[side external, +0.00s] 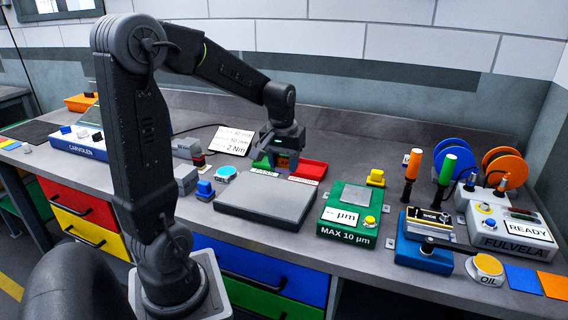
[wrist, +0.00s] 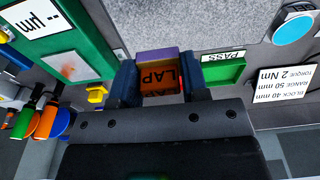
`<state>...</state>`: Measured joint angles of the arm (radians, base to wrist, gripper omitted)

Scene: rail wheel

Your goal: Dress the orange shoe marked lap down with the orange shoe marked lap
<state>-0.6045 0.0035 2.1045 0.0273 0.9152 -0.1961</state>
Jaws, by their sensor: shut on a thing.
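My gripper (wrist: 160,84) is shut on an orange shoe (wrist: 158,77) with LAP printed on its face and a purple strip along one edge. In the side external view my gripper (side external: 282,150) hangs over the back of the bench, beside the green PASS tray (side external: 265,174) and the red tray (side external: 312,170). The held shoe (side external: 284,162) shows there only as a small orange patch. I cannot tell whether it touches a tray. The PASS tray also shows in the wrist view (wrist: 228,73). I cannot make out a second orange shoe marked LAP.
A grey plate (side external: 262,208) lies in front of the trays. A green MAX 10 µm box (side external: 350,236), a blue fixture (side external: 422,256), an orange-handled tool (side external: 412,166), a green-handled tool (side external: 446,171) and a READY box (side external: 490,234) crowd the right.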

